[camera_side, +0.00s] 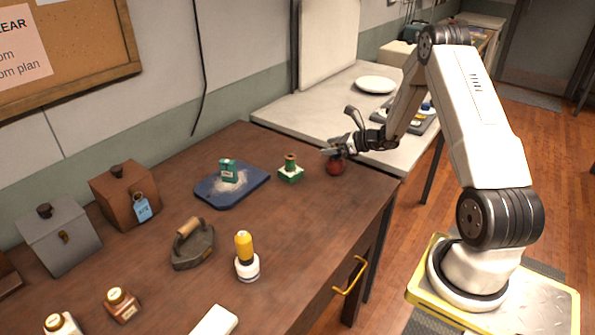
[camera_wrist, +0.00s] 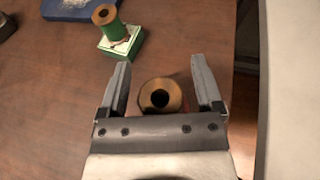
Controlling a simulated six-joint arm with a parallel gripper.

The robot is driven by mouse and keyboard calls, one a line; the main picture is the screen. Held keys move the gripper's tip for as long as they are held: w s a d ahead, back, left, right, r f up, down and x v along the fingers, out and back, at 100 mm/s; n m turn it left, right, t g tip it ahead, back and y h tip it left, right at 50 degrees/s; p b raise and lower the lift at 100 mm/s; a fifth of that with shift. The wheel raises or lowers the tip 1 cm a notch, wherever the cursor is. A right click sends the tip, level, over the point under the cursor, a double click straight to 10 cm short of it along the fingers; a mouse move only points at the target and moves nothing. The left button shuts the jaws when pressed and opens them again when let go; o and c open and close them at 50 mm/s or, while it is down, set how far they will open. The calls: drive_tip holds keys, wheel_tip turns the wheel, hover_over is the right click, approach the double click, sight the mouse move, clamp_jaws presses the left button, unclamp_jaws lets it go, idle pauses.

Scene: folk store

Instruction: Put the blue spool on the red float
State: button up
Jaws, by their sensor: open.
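The red float (camera_side: 336,167) is a round red thing near the right end of the brown table, just below my gripper (camera_side: 335,151). In the wrist view, a round wooden-topped piece with a dark hole (camera_wrist: 160,97) lies between my two open fingers, with dark red showing at its edges. It looks like a spool top seen from above; its side colour is hidden, so I cannot confirm it is the blue spool. My fingers stand apart from it on both sides. In the side view my gripper hides what is above the float.
A green spool (camera_wrist: 113,25) stands on a small green and white box (camera_wrist: 121,43) to the left. Beyond it lies a blue board (camera_side: 218,194) with a green packet (camera_side: 228,171). An iron (camera_side: 193,246) and a yellow-topped bottle (camera_side: 246,258) stand nearer. The table edge is close.

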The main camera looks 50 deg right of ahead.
drive_tip(key=v, duration=0.7)
drive_tip(key=shift+s+r, duration=0.2)
drive_tip(key=shift+s, duration=0.05)
idle(0.5)
drive_tip(key=s+a+n+g+y, duration=0.2)
drive_tip(key=a+n+g, duration=0.7)
drive_tip(key=a+n, duration=0.85)
drive_tip(key=s+a+r+n+h, duration=0.2)
drive_tip(key=s+a+n, duration=0.2)
drive_tip(key=a+n, duration=0.3)
drive_tip(key=s+a+r+n+g+h, duration=0.1)
drive_tip(key=s+a+r+n+h, duration=0.1)
drive_tip(key=a+n, duration=0.5)
drive_tip(key=shift+s+a+r+n+h, duration=0.35)
drive_tip(key=shift+s+n+h, duration=0.4)
drive_tip(key=shift+s, duration=0.15)
drive_tip(key=shift+f, duration=0.1)
